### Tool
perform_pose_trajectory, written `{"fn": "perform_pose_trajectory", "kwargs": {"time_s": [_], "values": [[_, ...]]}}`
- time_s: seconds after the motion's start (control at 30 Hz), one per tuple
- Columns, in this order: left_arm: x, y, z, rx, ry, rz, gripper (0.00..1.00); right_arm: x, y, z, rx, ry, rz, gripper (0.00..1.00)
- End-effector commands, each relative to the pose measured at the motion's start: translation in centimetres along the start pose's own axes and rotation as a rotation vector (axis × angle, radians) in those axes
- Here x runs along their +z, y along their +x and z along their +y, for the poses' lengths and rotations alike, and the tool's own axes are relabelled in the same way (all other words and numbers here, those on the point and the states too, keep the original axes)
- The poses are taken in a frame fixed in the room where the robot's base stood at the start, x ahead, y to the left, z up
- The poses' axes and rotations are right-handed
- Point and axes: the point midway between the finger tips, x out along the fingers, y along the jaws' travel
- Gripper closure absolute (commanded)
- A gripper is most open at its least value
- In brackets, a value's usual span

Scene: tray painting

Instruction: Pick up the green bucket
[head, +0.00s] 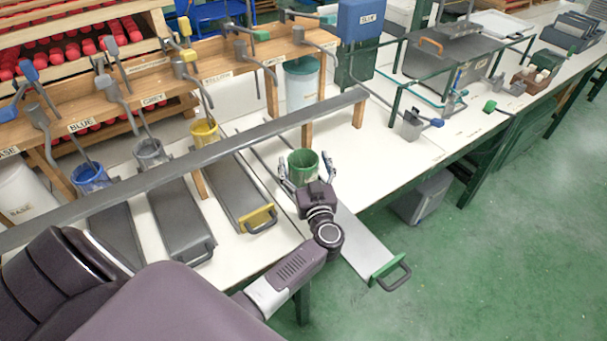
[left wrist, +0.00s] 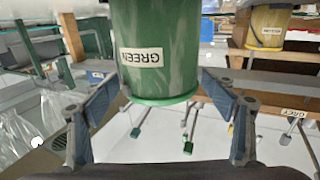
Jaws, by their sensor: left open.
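The green bucket (head: 303,158) stands upright on the white tabletop, near the inner end of the tray with the green handle (head: 385,266). My left gripper (head: 304,167) is open, with one finger on each side of the bucket. In the left wrist view the bucket (left wrist: 165,30), with its "GREEN" label, fills the upper middle between the two open fingers of my left gripper (left wrist: 160,82). The fingertips are close to its sides; I cannot tell whether they touch. My right gripper does not show.
Blue (head: 88,178), grey (head: 149,152) and yellow (head: 205,134) buckets stand to the left. A wooden rack (head: 205,58) with hooks is behind. Clear tabletop (head: 365,160) lies to the right.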

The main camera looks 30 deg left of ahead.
Motion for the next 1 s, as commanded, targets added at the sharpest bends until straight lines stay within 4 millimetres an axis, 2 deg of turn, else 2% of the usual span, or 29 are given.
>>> {"fn": "perform_pose_trajectory", "kwargs": {"time_s": [0.1, 0.33, 1.0], "values": [[0.01, 0.77, 0.01, 0.0, 0.0, -0.001, 0.22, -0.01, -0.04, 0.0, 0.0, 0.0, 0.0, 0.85], [0.01, 0.82, 0.0, 0.0, -0.001, -0.001, 0.23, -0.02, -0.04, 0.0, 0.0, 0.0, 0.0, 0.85], [0.01, 0.78, -0.01, 0.0, -0.001, -0.001, 0.97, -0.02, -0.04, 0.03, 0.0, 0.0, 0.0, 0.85]]}}
